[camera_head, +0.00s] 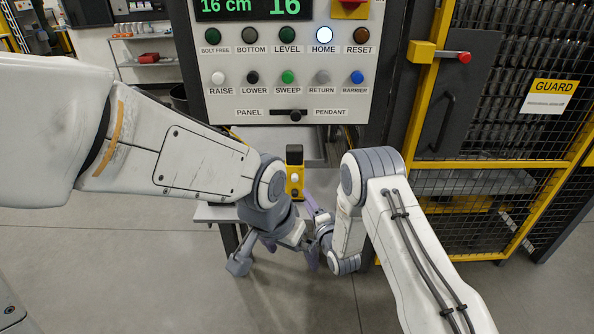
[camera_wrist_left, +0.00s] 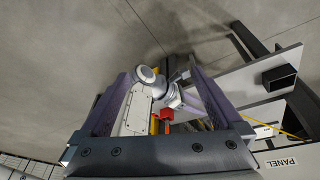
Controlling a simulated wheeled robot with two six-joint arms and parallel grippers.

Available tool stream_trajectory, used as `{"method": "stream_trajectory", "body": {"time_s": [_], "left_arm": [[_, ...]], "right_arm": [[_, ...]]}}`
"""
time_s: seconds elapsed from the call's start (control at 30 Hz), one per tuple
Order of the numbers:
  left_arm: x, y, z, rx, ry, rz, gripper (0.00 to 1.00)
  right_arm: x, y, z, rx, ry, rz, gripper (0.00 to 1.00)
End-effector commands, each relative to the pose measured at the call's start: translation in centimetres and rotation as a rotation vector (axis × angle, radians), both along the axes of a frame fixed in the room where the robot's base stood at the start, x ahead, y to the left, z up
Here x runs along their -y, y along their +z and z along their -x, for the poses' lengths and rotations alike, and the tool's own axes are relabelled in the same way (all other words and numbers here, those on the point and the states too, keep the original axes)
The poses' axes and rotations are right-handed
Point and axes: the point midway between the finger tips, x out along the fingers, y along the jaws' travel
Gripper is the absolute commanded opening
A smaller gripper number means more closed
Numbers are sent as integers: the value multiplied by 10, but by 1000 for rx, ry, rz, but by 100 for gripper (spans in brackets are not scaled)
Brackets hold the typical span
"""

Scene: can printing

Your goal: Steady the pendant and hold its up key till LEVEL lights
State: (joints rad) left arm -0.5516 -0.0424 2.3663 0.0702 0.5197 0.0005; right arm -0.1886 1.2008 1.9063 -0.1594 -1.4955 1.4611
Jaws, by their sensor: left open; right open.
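The pendant (camera_head: 295,178), a small yellow box with a black top and a pale round key on its face, stands on a grey shelf behind my wrists. The key markings are too small to read. My left gripper (camera_head: 265,254) is open below and left of the pendant, apart from it. In the left wrist view its two fingers (camera_wrist_left: 160,82) are spread, with my right arm behind them. My right gripper (camera_head: 308,232) is open, close beside the left one and partly hidden by it. The LEVEL lamp (camera_head: 287,34) is dark green and unlit; the HOME lamp (camera_head: 323,33) glows white.
The control panel (camera_head: 290,98) stands above the shelf (camera_head: 212,213); its display (camera_head: 250,8) reads 16 cm. The panel/pendant selector (camera_head: 295,114) is below the keys. A yellow-framed mesh guard (camera_head: 480,162) stands on the right. Grey floor (camera_head: 120,260) is open at left.

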Motion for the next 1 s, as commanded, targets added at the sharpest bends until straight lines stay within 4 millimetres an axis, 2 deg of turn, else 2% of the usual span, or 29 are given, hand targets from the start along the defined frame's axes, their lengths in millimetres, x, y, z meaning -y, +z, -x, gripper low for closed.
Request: {"method": "stream_trajectory", "body": {"time_s": [0.03, 0.1, 0.3, 0.43, 0.6, 0.7, 0.8, 1.0], "left_arm": [[5, -5, -30, 40, 32, 21, 100], [17, -9, -69, 115, 65, 65, 100], [52, -23, -175, 364, 153, 200, 100], [62, -33, -235, 537, 219, 265, 100], [56, -48, -299, 780, 311, 309, 100], [46, -57, -326, 920, 361, 315, 100], [33, -64, -342, 1045, 403, 307, 100], [12, -73, -354, 1211, 454, 284, 100]], "right_arm": [[0, 0, 0, 0, 0, 0, 50], [0, 0, 0, -1, 0, 1, 50], [-1, 0, 0, -1, 0, 1, 50], [0, 0, 0, -1, 0, 1, 50], [0, 0, 0, 0, 0, 2, 50], [0, 0, 0, 0, 0, 2, 50], [0, 0, 0, 0, 0, 2, 50], [0, 0, 0, 0, 0, 2, 50]]}}
